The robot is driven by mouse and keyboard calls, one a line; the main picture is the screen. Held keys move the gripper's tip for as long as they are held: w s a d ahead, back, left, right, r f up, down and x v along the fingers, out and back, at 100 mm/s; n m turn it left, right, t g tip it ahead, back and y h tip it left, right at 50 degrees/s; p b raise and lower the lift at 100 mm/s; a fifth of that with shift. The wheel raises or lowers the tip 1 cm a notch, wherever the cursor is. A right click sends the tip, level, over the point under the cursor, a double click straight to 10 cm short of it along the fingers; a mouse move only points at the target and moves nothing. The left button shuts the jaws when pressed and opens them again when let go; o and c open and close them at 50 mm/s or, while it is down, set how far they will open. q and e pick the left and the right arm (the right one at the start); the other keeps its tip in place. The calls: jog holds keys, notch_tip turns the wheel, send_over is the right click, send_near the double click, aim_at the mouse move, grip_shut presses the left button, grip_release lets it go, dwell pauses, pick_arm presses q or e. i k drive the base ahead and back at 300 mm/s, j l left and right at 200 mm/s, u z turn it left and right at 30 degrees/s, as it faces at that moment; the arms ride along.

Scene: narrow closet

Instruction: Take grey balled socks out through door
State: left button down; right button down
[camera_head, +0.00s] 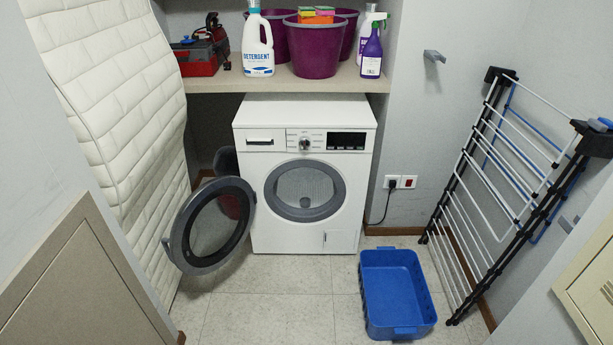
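The white washing machine (345,185) stands against the back wall under the shelf. Its round door (175,240) is swung open to the left. The round opening (340,190) shows the perforated metal drum. A small dark grey rounded shape (305,203) lies low inside the drum; it looks like the balled socks, but it is too small to be certain. Neither of my grippers is in view.
A blue basket (395,290) stands empty on the floor, front right of the machine. A drying rack (500,190) leans at the right wall, a white mattress (115,110) at the left. The shelf (215,84) holds detergent (258,45) and purple buckets (316,50). Floor before the machine is clear.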

aim_at(305, 202)
jog(key=i+u, duration=0.2)
jog(key=i, duration=0.2)
jog(key=i+l+u, duration=0.2)
jog(key=i, duration=0.25)
